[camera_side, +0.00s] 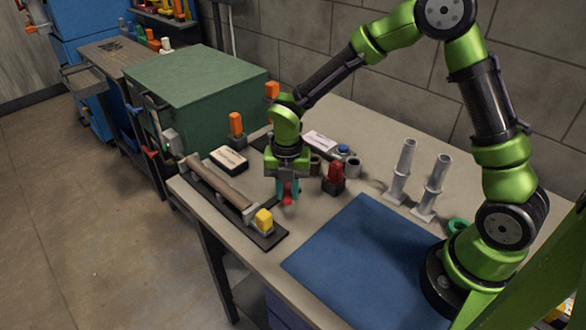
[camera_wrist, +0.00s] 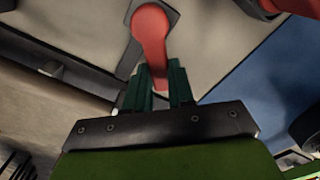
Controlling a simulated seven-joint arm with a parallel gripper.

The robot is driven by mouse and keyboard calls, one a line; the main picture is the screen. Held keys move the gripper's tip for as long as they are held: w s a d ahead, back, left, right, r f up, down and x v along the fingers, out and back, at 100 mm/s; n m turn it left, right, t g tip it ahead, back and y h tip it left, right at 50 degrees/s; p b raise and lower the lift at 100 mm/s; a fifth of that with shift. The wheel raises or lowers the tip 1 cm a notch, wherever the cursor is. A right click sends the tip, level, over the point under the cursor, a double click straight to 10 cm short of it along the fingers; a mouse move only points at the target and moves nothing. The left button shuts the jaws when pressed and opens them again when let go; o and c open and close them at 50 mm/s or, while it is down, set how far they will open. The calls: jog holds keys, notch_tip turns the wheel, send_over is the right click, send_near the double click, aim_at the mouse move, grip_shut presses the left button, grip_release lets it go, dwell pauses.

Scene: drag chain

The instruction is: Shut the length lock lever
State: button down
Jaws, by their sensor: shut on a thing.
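A red lever (camera_side: 287,201) shows low between the fingers of my gripper (camera_side: 288,191) in the side view, at the table. In the wrist view the red lever (camera_wrist: 151,35) has a rounded end over a small grey plate (camera_wrist: 172,8), and its arm runs down between my gripper's teal fingers (camera_wrist: 160,82). The fingers are shut on the lever's arm. Part of the arm is hidden between the fingers. I cannot tell from these views how far the lever is turned.
A dark base with a brown bar (camera_side: 222,184) and a yellow block (camera_side: 264,219) lies left of my gripper. A red part on a dark block (camera_side: 334,178) stands close on the right. Two grey posts (camera_side: 402,170) stand further right. A blue mat (camera_side: 365,265) lies clear in front.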

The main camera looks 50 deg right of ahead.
jog(key=shift+s+d+r+n, duration=0.1)
jog(key=shift+s+d+n, duration=0.2)
jog(key=shift+n, duration=0.6)
jog(key=shift+s+d+n, duration=0.15)
jog(key=shift+d+n, duration=0.15)
jog(key=shift+n, duration=0.6)
jog(key=c, duration=1)
grip_release()
jog(key=shift+o, duration=0.2)
notch_tip(320, 180, up, 17)
